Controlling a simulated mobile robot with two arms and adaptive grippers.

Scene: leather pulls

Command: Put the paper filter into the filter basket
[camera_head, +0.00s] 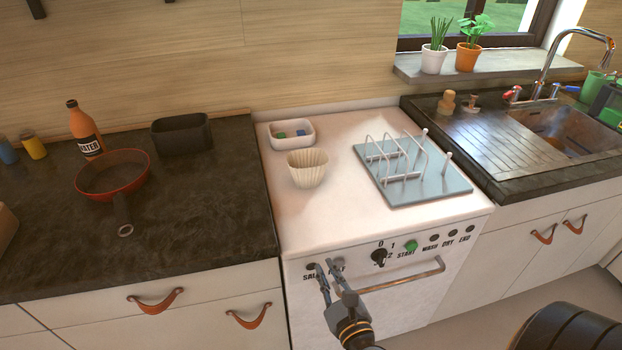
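The paper filter (307,170) looks like a cream, fluted cup. It stands upright on the white top of the dishwasher, in front of a small white tray. I cannot pick out a filter basket for certain; a black, open-topped rectangular container (182,134) stands on the dark counter to the left. My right gripper (326,268) is in front of the dishwasher's control panel, below and nearer than the paper filter. Its two fingers point up and stand apart, with nothing between them. My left gripper is not in view.
A white tray (291,135) with blue and green pieces sits behind the filter. A dish rack (412,170) stands to its right. A red pan (112,174) and an orange bottle (85,130) are on the left counter. The dishwasher's front top is clear.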

